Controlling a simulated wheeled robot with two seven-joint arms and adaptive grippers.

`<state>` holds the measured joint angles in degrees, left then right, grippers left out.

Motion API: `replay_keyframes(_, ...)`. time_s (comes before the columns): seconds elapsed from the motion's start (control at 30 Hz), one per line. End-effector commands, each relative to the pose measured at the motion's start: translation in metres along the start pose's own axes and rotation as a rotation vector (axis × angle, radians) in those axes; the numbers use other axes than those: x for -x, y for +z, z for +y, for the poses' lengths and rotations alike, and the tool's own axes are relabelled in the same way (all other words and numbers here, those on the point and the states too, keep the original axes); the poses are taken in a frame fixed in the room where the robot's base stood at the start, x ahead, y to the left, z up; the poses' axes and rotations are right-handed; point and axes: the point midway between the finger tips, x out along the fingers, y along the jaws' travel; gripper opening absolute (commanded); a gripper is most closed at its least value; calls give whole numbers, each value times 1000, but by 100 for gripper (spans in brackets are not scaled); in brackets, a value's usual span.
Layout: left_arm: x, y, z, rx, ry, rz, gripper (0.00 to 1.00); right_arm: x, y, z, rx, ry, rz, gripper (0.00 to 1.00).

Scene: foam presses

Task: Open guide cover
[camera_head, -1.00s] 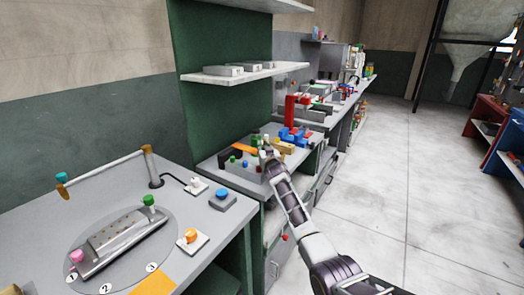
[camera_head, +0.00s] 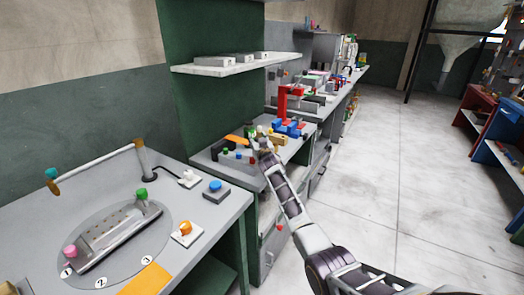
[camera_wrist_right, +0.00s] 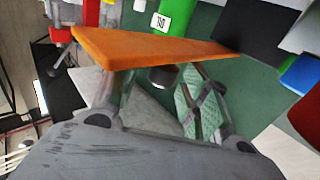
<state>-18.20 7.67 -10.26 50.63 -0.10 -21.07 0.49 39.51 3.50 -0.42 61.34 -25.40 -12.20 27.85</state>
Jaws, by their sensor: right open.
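A flat orange plate (camera_head: 237,140), which I take to be the guide cover, shows on the small bench fixture left of the red press. In the right wrist view the orange plate (camera_wrist_right: 150,46) lies across the front of my right gripper (camera_wrist_right: 160,82) and hides part of its fingertips. My right gripper (camera_head: 260,146) is open, its two fingers apart, close to the plate; I cannot tell whether they touch it. A green part with a white label (camera_wrist_right: 174,18) stands behind the plate. My left gripper is not in view.
The red press (camera_head: 287,97) with its blue base (camera_head: 291,128) stands right of the fixture. A shelf (camera_head: 235,66) hangs above. The near table (camera_head: 215,222) carries buttons and a round plate. The floor (camera_head: 390,180) at right is clear.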

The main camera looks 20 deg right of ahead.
Motion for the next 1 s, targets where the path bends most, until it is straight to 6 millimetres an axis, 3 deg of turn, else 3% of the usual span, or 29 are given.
replay_keyframes(1.0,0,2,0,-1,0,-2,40,67,2,0,-1,-1,-2,46)
